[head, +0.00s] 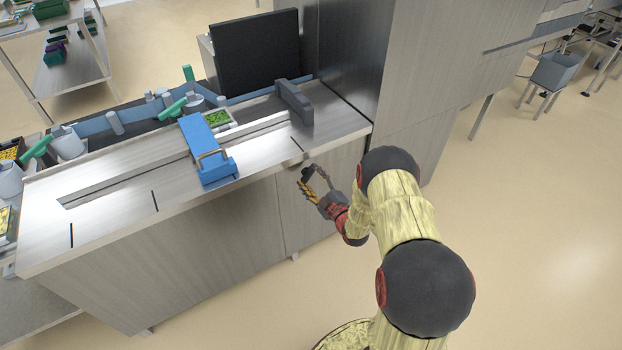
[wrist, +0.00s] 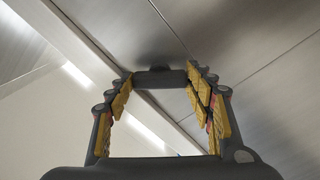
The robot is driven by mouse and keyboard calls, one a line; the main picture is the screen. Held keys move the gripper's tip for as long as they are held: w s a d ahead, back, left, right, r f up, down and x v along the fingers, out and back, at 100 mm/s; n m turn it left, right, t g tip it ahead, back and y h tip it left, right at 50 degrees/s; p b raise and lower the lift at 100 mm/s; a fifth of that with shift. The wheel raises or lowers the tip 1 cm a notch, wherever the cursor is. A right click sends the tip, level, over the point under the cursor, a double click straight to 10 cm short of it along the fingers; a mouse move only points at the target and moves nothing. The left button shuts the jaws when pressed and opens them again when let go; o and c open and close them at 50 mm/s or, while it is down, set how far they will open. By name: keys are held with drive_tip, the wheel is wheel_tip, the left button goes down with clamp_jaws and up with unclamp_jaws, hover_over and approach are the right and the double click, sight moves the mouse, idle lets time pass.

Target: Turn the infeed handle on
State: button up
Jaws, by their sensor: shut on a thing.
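The infeed handle (wrist: 160,77) shows in the wrist view as a short dark grey bar against the metal cabinet panel. My gripper (wrist: 160,82) has its yellow-padded fingers on either side of the bar, with the fingertips against its two ends, so it is shut on the handle. In the head view my gripper (head: 307,181) is at the front panel of the sealer cabinet, just below the worktop edge. There the handle is small and hard to tell from the dark fingers, so its exact turn angle is unclear.
The steel worktop (head: 110,195) overhangs the cabinet front (head: 225,245) close above my gripper. A blue bridge piece (head: 207,150) stands across the infeed track, and a dark grey block (head: 294,102) sits farther right. The floor (head: 530,220) to the right is clear.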

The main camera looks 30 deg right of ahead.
drive_tip(key=n, duration=0.4)
drive_tip(key=shift+n, duration=1.7)
drive_tip(key=o, duration=1.2)
drive_tip(key=shift+c, duration=0.2)
drive_tip(key=shift+s, duration=0.1)
drive_tip(key=s, duration=1.1)
drive_tip(key=shift+s+d, duration=0.2)
drive_tip(key=shift+s, duration=0.2)
